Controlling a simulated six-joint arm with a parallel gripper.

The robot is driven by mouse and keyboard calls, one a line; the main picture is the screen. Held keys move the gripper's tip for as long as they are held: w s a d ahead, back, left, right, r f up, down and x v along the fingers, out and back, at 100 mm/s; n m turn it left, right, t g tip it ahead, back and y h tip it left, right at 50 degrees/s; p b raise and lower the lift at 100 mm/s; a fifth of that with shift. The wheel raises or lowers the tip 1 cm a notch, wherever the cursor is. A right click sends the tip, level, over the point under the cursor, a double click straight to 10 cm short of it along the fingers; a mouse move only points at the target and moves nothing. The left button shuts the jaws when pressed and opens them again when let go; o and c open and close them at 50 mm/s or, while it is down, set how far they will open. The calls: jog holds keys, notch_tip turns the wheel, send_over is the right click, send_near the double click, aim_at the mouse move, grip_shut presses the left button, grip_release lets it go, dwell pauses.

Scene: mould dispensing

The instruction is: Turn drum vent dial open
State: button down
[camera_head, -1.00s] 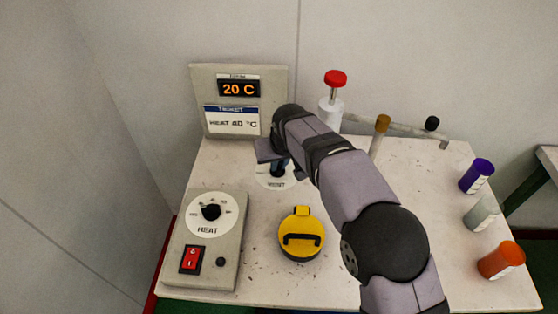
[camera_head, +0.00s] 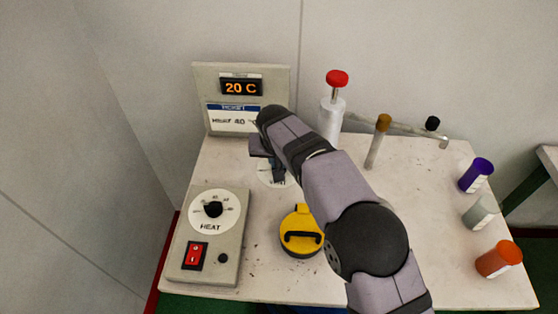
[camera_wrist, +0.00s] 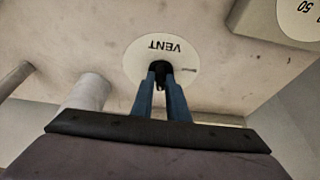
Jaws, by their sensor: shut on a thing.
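The vent dial's white plate marked VENT (camera_wrist: 188,52) lies on the table top, and part of it shows in the head view (camera_head: 266,174). Its black knob (camera_wrist: 160,69) stands at the plate's middle in the wrist view. My gripper (camera_wrist: 161,76) points down over the plate, with its blue fingers shut on the knob. In the head view my gripper (camera_head: 278,176) and arm cover most of the dial, and the knob is hidden there. The dial's setting cannot be read.
The heat box (camera_head: 175,262) with a black knob and red switch stands at front left. A yellow-lidded container (camera_head: 301,240) sits close in front of the dial. A display panel (camera_head: 215,118) reads 20 C behind. A red-topped white cylinder (camera_head: 330,122) and coloured bottles (camera_head: 476,176) stand right.

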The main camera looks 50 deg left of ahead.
jog(key=c, duration=1.7)
grip_release()
jog(key=shift+c, duration=0.2)
jog(key=shift+r, duration=0.1)
jog(key=b+v, duration=0.1)
jog(key=v, duration=0.6)
jog(key=shift+b, duration=0.35)
jog(key=w+d+m+h+p, duration=0.1)
jog(key=w+d, duration=0.4)
jog(key=d, duration=0.5)
jog(key=w+d+m+h+p, duration=0.15)
jog(key=w+d, duration=0.25)
jog(key=d, duration=0.5)
jog(key=w+d+m, duration=0.1)
jog(key=w+d, duration=0.4)
jog(key=d, duration=0.5)
jog(key=s+d+f+m+g+p, duration=0.1)
jog(key=s+d+m+g, duration=0.2)
jog(key=d, duration=1.3)
jog(key=s+d+f+m+p, duration=0.1)
jog(key=s+d+f+m, duration=0.1)
jog(key=s+d, duration=1)
jog(key=shift+s+f, duration=0.45)
jog(key=shift+f, duration=0.1)
